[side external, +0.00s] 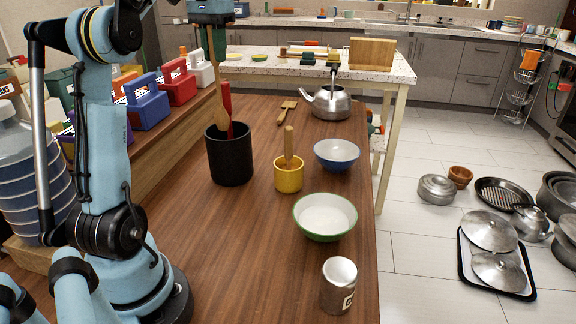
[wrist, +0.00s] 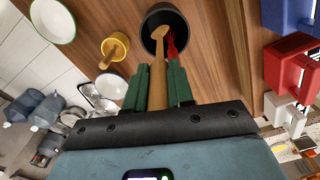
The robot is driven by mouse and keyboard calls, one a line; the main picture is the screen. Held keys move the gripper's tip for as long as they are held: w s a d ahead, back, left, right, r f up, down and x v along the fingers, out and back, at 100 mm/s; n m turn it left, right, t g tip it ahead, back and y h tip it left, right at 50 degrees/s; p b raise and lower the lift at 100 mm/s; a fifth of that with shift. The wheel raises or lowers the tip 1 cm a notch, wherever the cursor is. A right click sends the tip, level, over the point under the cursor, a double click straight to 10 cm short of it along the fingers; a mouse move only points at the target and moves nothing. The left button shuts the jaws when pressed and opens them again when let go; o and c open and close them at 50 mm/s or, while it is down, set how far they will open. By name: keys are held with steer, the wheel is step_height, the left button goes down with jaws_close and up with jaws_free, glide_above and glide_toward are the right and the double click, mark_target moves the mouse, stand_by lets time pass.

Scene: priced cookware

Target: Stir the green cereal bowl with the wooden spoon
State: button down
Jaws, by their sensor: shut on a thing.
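My gripper (side external: 213,42) is shut on the upper handle of the wooden spoon (side external: 222,113) above the black container (side external: 230,160). The spoon hangs nearly upright, broad end down, at the container's mouth; whether its tip is inside is hard to tell. In the wrist view the green fingers (wrist: 158,82) flank the handle of the spoon (wrist: 159,45). A red utensil (side external: 228,101) stands in the container beside it. The green cereal bowl (side external: 325,232), white inside with a green rim, stands apart on the table, nearer the camera to the right; it also shows in the wrist view (wrist: 53,20).
A yellow cup (side external: 288,178) holding a wooden utensil and a blue bowl (side external: 337,158) stand right of the container. A metal mug (side external: 338,287) is near the front. A kettle (side external: 331,103) and wooden spatula (side external: 287,110) lie farther back. Coloured caddies (side external: 147,103) line the left.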

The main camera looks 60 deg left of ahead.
steer(key=shift+r, duration=0.8)
steer(key=w+d, duration=0.3)
steer(key=d, duration=0.7)
steer(key=w+d, duration=0.3)
steer(key=d, duration=0.8)
steer(key=w+d, duration=0.3)
steer(key=d, duration=0.7)
step_height(320, 180, down, 15)
steer(key=shift+f, duration=0.15)
